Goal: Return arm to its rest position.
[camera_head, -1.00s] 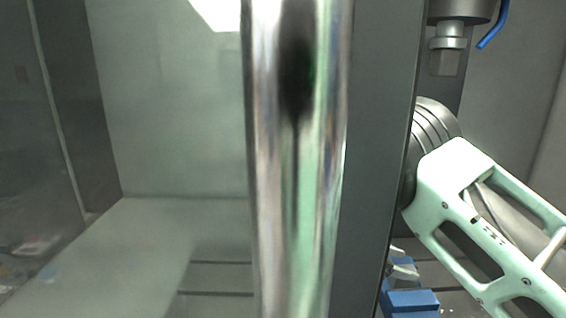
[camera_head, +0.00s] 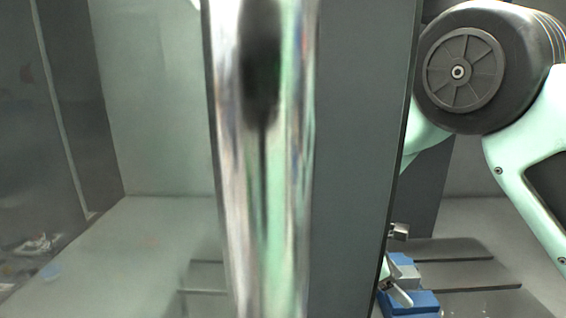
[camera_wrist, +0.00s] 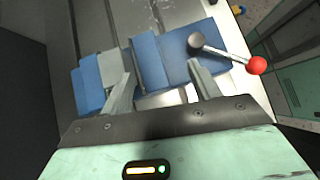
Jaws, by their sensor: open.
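My gripper (camera_wrist: 160,74) shows in the wrist view with its two grey fingers spread apart, open, with nothing held between them. Beyond the fingers is a blue vise (camera_wrist: 178,58) with grey metal parts; the distance between fingers and vise is hard to tell. My mint-green arm (camera_head: 525,185) with a black joint cover fills the right of the head view, inside the machine behind the door edge. The gripper cannot be made out there.
A grey door (camera_head: 360,150) with a shiny vertical handle (camera_head: 265,170) and a window stands left of my arm. The blue vise (camera_head: 408,303) sits low on the slotted table (camera_head: 470,272). A lever with a red ball (camera_wrist: 257,65) sticks out beside the vise.

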